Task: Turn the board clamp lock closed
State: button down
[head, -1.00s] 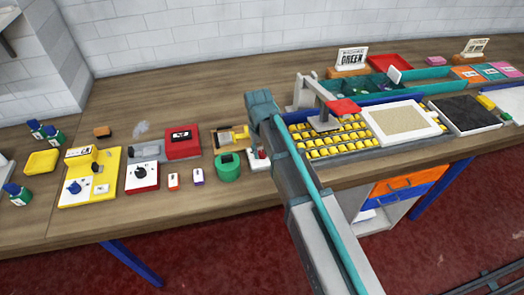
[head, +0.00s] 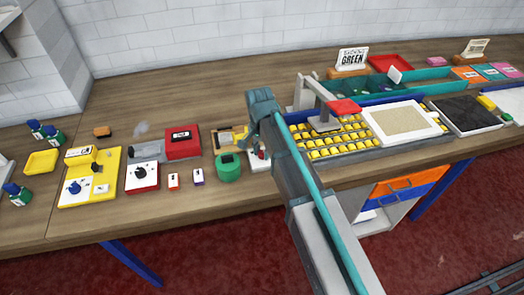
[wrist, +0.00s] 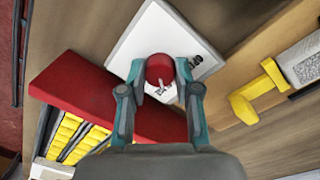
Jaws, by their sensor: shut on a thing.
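The board clamp lock is a round red knob (wrist: 160,70) with a pale mark on its face, on a white square plate (wrist: 150,35) with dark lettering. In the head view the plate (head: 257,165) lies near the front of the bench, right of the green round pot, and my arm partly covers it. My gripper (wrist: 160,84) is over the plate with its two teal fingers on either side of the knob, shut on it. The knob's far underside and the exact finger contact are hidden.
A green pot (head: 229,168) stands close left of the plate. A yellow clamp-like piece (head: 238,135) lies behind it on a wooden board. A red-topped grey press (head: 343,107) and a tray of yellow blocks (head: 320,152) are to the right.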

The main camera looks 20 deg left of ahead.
aim_at(261, 151)
jog(key=shift+m, duration=0.7)
jog(key=c, duration=0.8)
grip_release()
jog(key=r, duration=1.2)
jog(key=shift+w+a, duration=0.15)
jog(key=shift+a, duration=0.1)
